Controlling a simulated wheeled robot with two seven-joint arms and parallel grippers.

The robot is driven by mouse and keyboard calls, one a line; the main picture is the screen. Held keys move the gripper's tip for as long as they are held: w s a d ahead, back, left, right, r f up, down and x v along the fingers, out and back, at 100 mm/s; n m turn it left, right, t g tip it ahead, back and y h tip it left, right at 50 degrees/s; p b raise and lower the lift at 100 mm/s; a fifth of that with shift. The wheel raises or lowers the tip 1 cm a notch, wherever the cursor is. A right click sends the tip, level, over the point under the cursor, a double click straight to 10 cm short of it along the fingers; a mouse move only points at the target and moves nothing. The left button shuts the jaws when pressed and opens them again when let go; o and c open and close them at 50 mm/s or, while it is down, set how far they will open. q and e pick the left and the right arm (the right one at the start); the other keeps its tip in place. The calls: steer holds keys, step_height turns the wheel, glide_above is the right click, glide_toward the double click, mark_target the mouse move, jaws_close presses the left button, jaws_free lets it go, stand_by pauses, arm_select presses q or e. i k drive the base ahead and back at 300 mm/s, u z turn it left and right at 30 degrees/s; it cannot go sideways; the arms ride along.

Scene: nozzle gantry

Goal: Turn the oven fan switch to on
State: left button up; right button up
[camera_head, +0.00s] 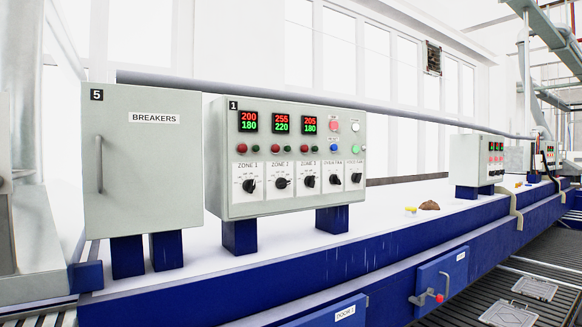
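The control panel (217,150) marked 1 is a light grey box standing on blue legs. A row of black rotary knobs runs along its lower front. The oven fan switch (335,180) is the black knob under a label that appears to read OVEN FAN, second from the right. Which way its pointer faces is too small to tell. To its left is the Zone 3 knob (309,181); to its right is another fan knob (356,178). Neither of my grippers shows in the head view.
A grey breakers cabinet (140,200) marked 5 stands left of the panel, its door shut. Both stand on a white-topped blue machine (290,262). A small brown lump (429,205) lies to the right. A further panel (470,160) stands farther off.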

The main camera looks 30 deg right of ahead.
mark_target(333, 179)
steer(key=z, duration=2.6)
steer(key=i, duration=1.1)
steer(key=u, duration=0.9)
